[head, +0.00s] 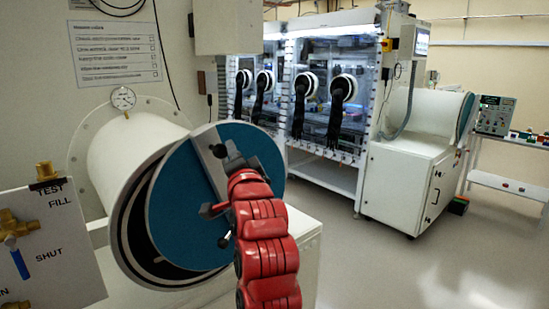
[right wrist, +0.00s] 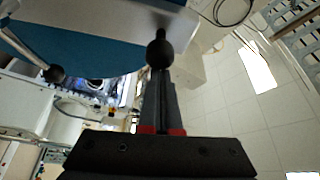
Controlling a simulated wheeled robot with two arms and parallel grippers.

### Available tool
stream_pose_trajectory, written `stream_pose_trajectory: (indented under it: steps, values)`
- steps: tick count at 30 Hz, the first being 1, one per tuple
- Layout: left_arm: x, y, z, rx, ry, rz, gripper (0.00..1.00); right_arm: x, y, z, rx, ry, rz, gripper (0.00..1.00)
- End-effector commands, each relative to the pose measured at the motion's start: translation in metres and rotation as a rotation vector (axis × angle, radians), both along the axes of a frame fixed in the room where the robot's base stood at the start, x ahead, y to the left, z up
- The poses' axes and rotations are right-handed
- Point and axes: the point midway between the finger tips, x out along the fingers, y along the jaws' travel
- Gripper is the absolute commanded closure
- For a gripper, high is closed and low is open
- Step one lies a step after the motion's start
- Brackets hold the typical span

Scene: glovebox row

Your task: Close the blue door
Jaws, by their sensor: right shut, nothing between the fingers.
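The blue door (head: 185,215) is a round disc with a pale rim at the end of a white cylinder (head: 128,155). It stands ajar: the cylinder's dark ringed mouth (head: 130,235) shows at its left and lower edge. A light grey bar (head: 207,142) with dark knobs crosses its face. My right gripper (head: 228,158), on the red arm, is at the door's front by the bar, shut and empty. In the right wrist view, its closed fingers (right wrist: 161,95) point at a black ball knob (right wrist: 160,53), with the blue face (right wrist: 95,45) beyond. Contact is unclear. My left gripper is out of view.
A valve panel (head: 45,260) with brass fittings stands at the left, near the cylinder. A gauge (head: 123,98) sits above the cylinder. A glovebox (head: 320,50) with black gloves and a white cabinet (head: 405,185) stand behind. The floor (head: 400,265) at right is clear.

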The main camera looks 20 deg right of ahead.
Motion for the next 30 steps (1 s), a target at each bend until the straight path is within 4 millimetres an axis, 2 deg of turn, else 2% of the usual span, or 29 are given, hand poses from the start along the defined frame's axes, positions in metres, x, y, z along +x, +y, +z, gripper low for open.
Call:
stream_pose_trajectory:
  steps: [1, 3, 6, 12, 18, 30]
  values:
    - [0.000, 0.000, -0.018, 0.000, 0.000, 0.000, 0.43, -0.005, 0.022, -0.017, -0.036, -0.012, 0.012, 1.00]
    - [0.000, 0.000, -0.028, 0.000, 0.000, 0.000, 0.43, -0.012, 0.042, -0.026, -0.086, -0.031, 0.011, 1.00]
    - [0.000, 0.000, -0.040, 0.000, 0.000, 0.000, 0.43, -0.021, 0.068, -0.037, -0.148, -0.058, 0.010, 1.00]
    - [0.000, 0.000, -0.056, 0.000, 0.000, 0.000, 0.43, -0.036, 0.103, -0.056, -0.242, -0.097, 0.007, 1.00]
    - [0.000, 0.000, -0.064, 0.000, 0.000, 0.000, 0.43, -0.043, 0.120, -0.067, -0.291, -0.116, 0.004, 1.00]
    - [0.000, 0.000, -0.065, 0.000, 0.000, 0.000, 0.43, -0.044, 0.128, -0.072, -0.307, -0.118, 0.011, 1.00]
